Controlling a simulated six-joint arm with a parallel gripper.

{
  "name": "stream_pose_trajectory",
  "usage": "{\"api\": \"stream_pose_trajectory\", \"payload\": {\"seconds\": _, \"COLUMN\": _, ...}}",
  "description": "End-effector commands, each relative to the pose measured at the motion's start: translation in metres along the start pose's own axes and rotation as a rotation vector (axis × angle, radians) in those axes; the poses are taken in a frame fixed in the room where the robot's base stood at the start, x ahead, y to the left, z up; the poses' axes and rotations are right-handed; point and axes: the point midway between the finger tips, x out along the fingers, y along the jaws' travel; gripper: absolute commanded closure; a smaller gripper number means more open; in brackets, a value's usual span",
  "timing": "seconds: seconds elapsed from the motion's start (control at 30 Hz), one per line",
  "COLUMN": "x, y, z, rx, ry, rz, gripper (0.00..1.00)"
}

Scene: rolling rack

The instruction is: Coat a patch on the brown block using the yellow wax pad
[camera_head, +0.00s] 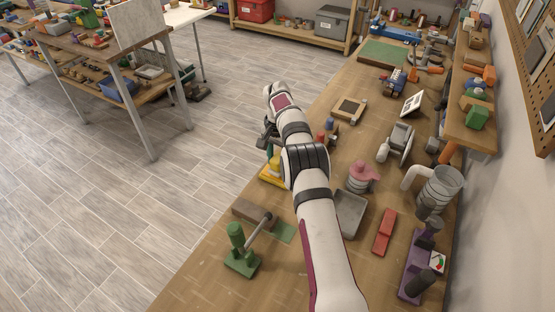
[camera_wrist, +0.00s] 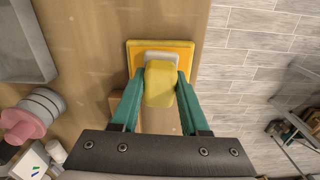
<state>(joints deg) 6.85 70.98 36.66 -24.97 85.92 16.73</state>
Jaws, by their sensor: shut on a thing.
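The yellow wax pad (camera_wrist: 160,84) is between the two teal fingertips of my gripper (camera_wrist: 160,88) in the wrist view, and the gripper is shut on it. Just beyond and below it is a flat yellow-orange square piece (camera_wrist: 134,58) with a pale grey middle; I cannot tell whether the pad touches it. In the head view, yellow (camera_head: 272,172) shows beside my arm at the bench's left edge, and my gripper is mostly hidden behind the arm. A brown block (camera_head: 246,209) lies on the bench, nearer the camera, by a green clamp-like stand.
The green stand (camera_head: 240,256) and its grey bar rise close to the brown block, with a flat green sheet (camera_head: 284,232) beside it. A grey tray (camera_head: 349,213), a pink stacked part (camera_head: 361,176) and a red block (camera_head: 384,232) lie to the right. Open floor lies left.

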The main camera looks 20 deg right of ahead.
Motion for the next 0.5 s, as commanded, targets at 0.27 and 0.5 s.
{"api": "stream_pose_trajectory", "payload": {"seconds": 0.27, "x": 0.0034, "y": 0.0, "z": 0.0001, "rx": 0.0, "ry": -0.001, "rz": 0.0, "gripper": 1.0}}
{"api": "stream_pose_trajectory", "payload": {"seconds": 0.5, "x": 0.0065, "y": 0.0, "z": 0.0001, "rx": 0.0, "ry": -0.001, "rz": 0.0, "gripper": 1.0}}
